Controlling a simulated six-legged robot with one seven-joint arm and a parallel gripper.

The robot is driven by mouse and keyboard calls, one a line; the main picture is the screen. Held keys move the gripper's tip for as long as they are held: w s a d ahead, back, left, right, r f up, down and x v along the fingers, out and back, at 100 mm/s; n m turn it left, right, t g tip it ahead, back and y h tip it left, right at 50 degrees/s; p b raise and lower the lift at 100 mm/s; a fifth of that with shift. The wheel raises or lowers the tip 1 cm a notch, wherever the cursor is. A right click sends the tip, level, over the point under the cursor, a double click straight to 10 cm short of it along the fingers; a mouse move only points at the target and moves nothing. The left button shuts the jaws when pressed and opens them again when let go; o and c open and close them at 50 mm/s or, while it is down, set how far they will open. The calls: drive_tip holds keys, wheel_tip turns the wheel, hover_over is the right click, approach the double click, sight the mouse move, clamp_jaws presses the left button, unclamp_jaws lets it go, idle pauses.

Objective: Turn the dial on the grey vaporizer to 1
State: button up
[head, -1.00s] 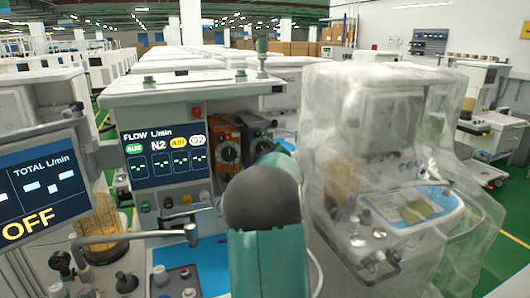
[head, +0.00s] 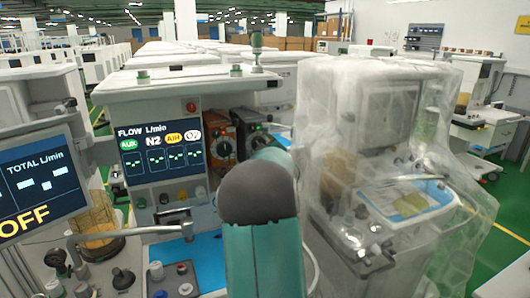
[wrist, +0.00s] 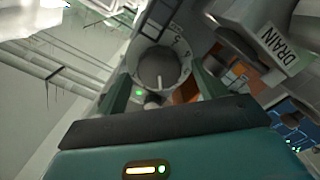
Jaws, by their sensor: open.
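The grey vaporizer (head: 253,125) stands to the right of an orange vaporizer (head: 221,138) beside the flow screen; my arm covers its lower part in the head view. In the wrist view its round grey dial (wrist: 158,70) shows with digits along its upper right rim. A pale mark is on the knob's lower part; I cannot tell which digit it is set to. My gripper (wrist: 160,92) is open, its two teal fingers either side of the dial's lower half. Whether they touch it is unclear. In the head view my arm hides the gripper.
A flow screen (head: 160,148) is left of the vaporizers. A screen reading OFF (head: 38,185) stands at the far left. A plastic-covered cart (head: 385,165) is close on the right. A block marked DRAIN (wrist: 278,45) is right of the dial.

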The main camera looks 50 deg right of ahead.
drive_tip(key=v, duration=1.3)
drive_tip(key=shift+s+a, duration=0.15)
drive_tip(key=shift+s, duration=0.05)
